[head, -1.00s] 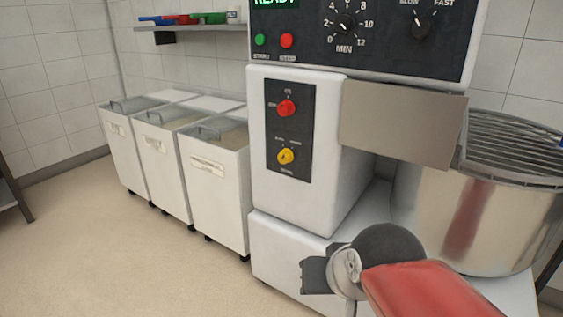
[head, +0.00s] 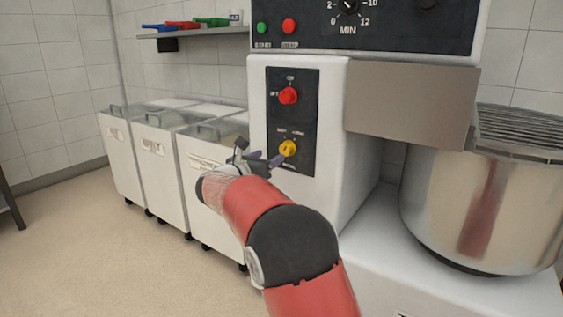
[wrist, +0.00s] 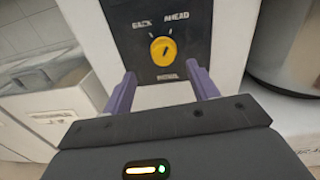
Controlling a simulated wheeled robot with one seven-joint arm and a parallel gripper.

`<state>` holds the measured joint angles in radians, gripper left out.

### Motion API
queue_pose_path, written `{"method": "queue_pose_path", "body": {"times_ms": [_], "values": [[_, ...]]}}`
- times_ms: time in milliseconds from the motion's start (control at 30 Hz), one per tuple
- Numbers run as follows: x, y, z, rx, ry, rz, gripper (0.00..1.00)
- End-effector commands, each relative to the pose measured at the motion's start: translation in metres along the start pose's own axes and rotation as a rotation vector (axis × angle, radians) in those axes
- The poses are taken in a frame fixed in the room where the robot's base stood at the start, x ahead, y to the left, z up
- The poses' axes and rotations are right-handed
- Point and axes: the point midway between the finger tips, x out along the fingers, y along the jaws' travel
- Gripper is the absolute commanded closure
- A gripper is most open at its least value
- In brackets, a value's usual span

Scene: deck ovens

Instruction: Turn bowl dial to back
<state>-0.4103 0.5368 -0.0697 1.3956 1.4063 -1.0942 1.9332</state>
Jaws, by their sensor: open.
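The bowl dial is a yellow knob (head: 288,148) low on the mixer's black side panel. In the wrist view the yellow knob (wrist: 163,51) sits below the labels BACK, at left, and AHEAD, at right. Its dark mark leans up and right, toward AHEAD. My gripper (head: 263,160) is close to the panel, just left of and slightly below the knob in the head view. In the wrist view my gripper (wrist: 161,71) is open, its two purple fingers apart and empty, with the knob ahead of and between them. Contact is not visible.
A red knob (head: 288,96) is above the yellow one on the same panel. A steel bowl (head: 490,205) with a wire guard stands at right, beside a grey plate (head: 410,105). White bins (head: 165,150) line the left wall; the floor before them is clear.

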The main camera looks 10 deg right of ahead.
Motion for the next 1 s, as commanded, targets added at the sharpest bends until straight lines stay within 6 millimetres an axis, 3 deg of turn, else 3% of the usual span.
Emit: {"method": "queue_pose_path", "body": {"times_ms": [167, 600, 1000], "values": [[0.007, 0.0, -0.01, 0.054, 0.007, -0.047, 0.41], [0.07, -0.003, -0.009, 0.05, 0.006, -0.044, 0.41], [0.077, -0.003, -0.01, 0.049, 0.006, -0.041, 0.44]]}}
